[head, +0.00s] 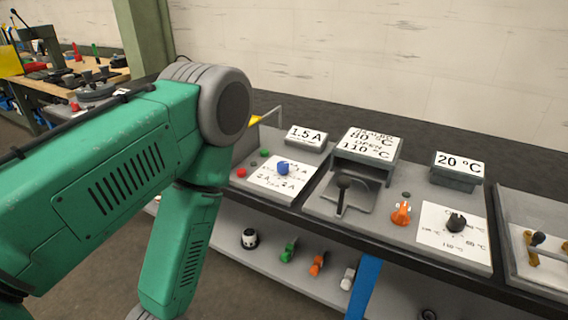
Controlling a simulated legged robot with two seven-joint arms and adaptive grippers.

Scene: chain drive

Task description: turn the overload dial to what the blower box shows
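A blue knob (283,168) sits on a white scale plate (262,180) with small amp markings, on the left part of the console. It looks like the overload dial; its pointer direction is too small to tell. Behind it a grey box (306,138) shows "1.5 A". I cannot tell for sure which box is the blower box. My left arm reaches in from the left and bends down in front of the console's left end. Neither of my grippers is in view.
A green button and a red button sit left of the blue knob. A black lever (343,184), an orange knob (401,214) and a black dial (456,223) stand farther right. Boxes there read "80 °C, OPEN 110 °C" and "20 °C" (459,165). Several small parts lie on the lower shelf (270,262).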

